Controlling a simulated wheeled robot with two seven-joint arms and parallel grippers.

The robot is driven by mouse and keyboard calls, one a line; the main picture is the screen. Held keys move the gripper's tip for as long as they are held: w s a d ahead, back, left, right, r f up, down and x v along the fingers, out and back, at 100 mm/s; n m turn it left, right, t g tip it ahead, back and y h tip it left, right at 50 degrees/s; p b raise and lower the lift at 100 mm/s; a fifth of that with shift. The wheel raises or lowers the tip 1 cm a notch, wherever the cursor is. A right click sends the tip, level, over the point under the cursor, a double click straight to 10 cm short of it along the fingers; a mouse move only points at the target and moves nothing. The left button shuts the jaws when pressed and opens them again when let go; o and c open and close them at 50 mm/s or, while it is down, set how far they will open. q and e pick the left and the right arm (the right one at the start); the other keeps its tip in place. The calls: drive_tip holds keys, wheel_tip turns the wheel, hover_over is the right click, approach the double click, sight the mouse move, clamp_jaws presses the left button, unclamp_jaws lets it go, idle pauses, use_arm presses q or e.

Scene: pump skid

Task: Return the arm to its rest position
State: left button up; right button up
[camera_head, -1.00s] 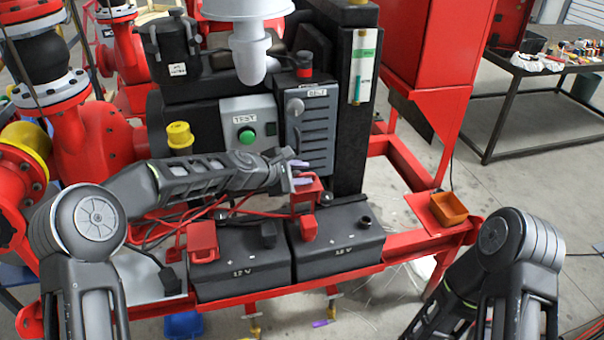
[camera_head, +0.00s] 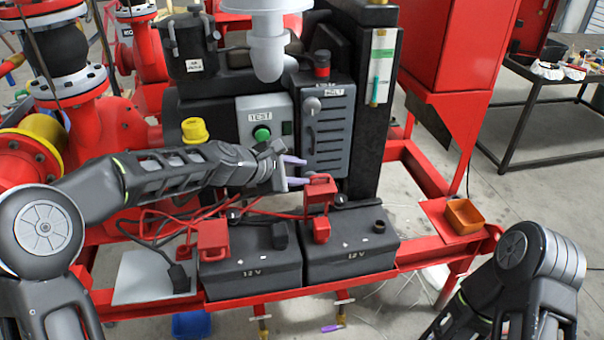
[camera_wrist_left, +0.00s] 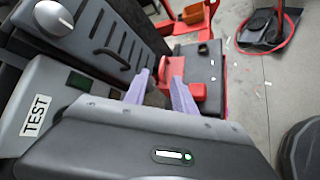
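My left gripper (camera_head: 294,172) is stretched out in front of the grey control panel, above the two black 12 V batteries. Its two purple fingers are apart with nothing between them. They also show in the left wrist view (camera_wrist_left: 158,88), apart, with a battery beyond them. A red battery clamp (camera_head: 320,188) stands just right of the fingertips in the head view; I cannot tell whether they touch. My right arm (camera_head: 520,275) is folded at the lower right of the head view. My right gripper is not visible.
The left battery (camera_head: 250,262) and right battery (camera_head: 349,246) sit on a red skid frame. The TEST box (camera_head: 268,122) with its green button is behind the left gripper. An orange bin (camera_head: 463,214) is at the right. Open floor lies right of the skid.

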idle(0.3)
use_arm(q)
drive_tip(key=s+a+f+m+g+y, duration=0.15)
drive_tip(key=s+f+m, duration=0.5)
drive_tip(key=f, duration=0.65)
drive_tip(key=s+f+m+g+y, duration=0.15)
drive_tip(key=s+f+m, duration=0.35)
drive_tip(key=s+f, duration=0.5)
drive_tip(key=s+f+m+g, duration=0.2)
drive_tip(key=s+f, duration=0.5)
drive_tip(key=s, duration=0.5)
drive_tip(key=s+f+m+g, duration=0.2)
drive_tip(key=s+f, duration=0.6)
drive_tip(key=s, duration=0.4)
drive_tip(key=shift+s+d+f+m+g, duration=0.2)
drive_tip(key=shift+d+f+m+g, duration=0.1)
drive_tip(key=shift+d+m+g, duration=0.15)
drive_tip(key=shift+a, duration=0.1)
